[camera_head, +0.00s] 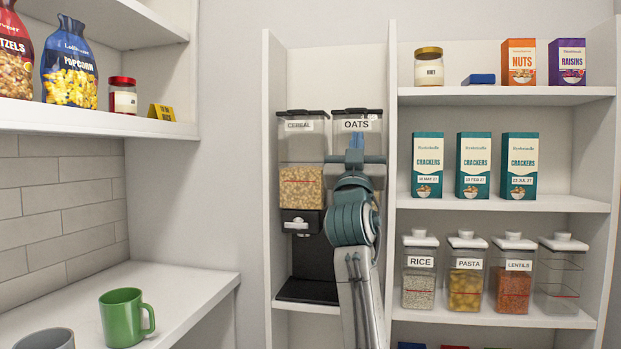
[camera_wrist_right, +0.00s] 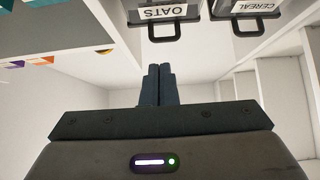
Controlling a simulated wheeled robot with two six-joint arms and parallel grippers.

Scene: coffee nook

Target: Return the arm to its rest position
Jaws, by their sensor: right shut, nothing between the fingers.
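My right arm rises from the bottom of the head view, and its gripper (camera_head: 355,143) is in front of the oats dispenser (camera_head: 372,122). The gripper is shut and empty, with its two fingers together. In the right wrist view the closed fingers (camera_wrist_right: 157,85) point toward the upside-down oats label. The cereal dispenser (camera_head: 301,185) stands just left of the arm, with cereal in its clear bin. The arm hides most of the oats dispenser's lower part. I cannot tell whether the gripper touches it. My left gripper is not in view.
The right shelves hold cracker boxes (camera_head: 473,165), jars such as the rice jar (camera_head: 419,275), and a nuts box (camera_head: 519,62). A green mug (camera_head: 125,317) stands on the left counter (camera_head: 185,285). Shelf walls (camera_head: 391,150) flank the dispensers. Open space lies between counter and shelves.

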